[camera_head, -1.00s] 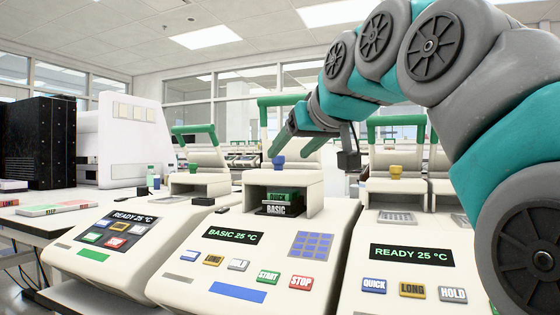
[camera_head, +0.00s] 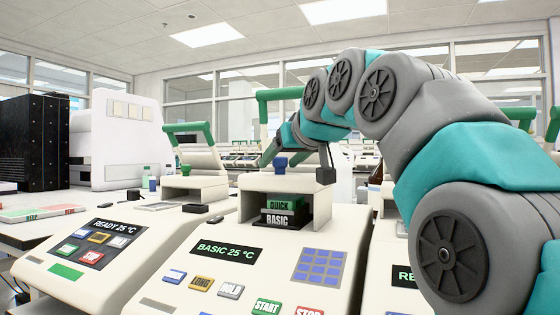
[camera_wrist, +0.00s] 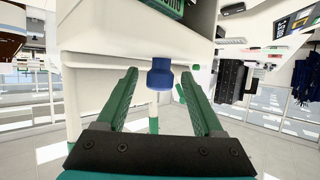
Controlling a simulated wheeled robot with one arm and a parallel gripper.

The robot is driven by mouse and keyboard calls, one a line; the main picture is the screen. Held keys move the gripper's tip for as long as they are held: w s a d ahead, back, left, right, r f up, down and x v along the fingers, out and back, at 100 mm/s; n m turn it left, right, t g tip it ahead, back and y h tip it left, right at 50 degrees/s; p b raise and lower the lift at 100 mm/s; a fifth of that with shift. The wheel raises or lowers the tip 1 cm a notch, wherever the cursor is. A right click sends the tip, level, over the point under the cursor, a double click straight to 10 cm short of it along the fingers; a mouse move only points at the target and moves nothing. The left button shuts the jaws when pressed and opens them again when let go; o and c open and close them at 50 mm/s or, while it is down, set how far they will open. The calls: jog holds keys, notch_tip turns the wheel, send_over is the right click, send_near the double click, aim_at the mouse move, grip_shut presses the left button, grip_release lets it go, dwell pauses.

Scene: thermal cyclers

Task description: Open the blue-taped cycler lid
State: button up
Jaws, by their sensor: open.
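The middle cycler (camera_head: 215,262) reads "BASIC 25 °C" and has a box-like front housing with dark and green blocks labelled BASIC and QUICK in its opening. A blue knob (camera_head: 281,163) stands on top of the housing, with a green-barred frame (camera_head: 262,105) rising behind. My gripper (camera_head: 270,152) is at the knob, its fingers partly hidden by my arm in the head view. In the wrist view my gripper (camera_wrist: 159,78) is open, with the blue knob (camera_wrist: 160,72) between its green fingertips and gaps on both sides. Blue tape is not in view now.
A left cycler (camera_head: 75,262) reads "READY 25 °C" and has a green strip on its front. A right cycler (camera_head: 385,272) is mostly hidden behind my arm. A white instrument (camera_head: 115,140) and a black cabinet (camera_head: 35,140) stand at the far left.

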jog(key=shift+w+a+f, duration=0.2)
jog(key=shift+w, duration=0.25)
grip_shut()
dwell(1.1)
